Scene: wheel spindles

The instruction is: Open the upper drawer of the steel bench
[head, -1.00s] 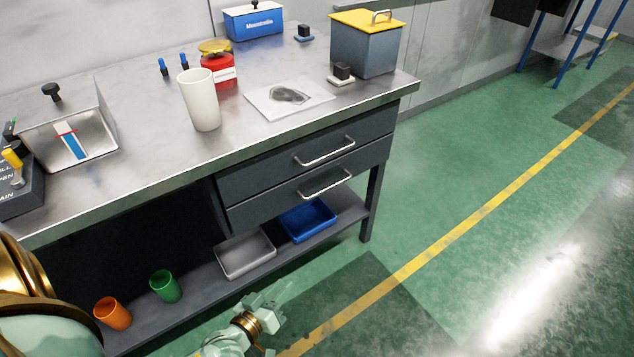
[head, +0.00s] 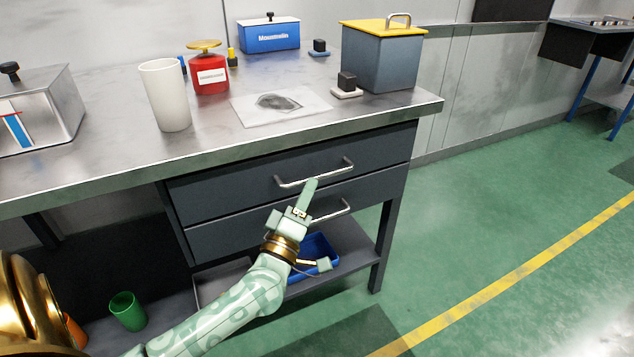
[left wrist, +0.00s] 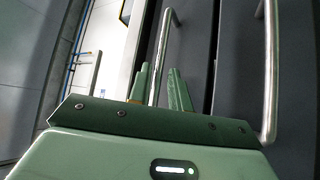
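The steel bench (head: 115,150) has two dark grey drawers under its right part. The upper drawer (head: 222,185) sits flush and closed, with a silver bar handle (head: 336,173) on its front. The lower drawer (head: 222,236) is also closed. My left gripper (head: 308,188) is at the middle of the upper handle. In the left wrist view, the upper handle (left wrist: 163,45) runs between the two fingers of my left gripper (left wrist: 158,88), which stand apart with a gap beside the bar. The lower handle (left wrist: 270,70) is to the right there. My right gripper is out of view.
A blue tray (head: 318,252) and a grey tray sit on the lower shelf, partly behind my left arm. A green cup (head: 127,311) stands further left. A white cup (head: 165,95), red canister (head: 209,74) and grey-blue box (head: 382,60) stand on top. Floor to the right is clear.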

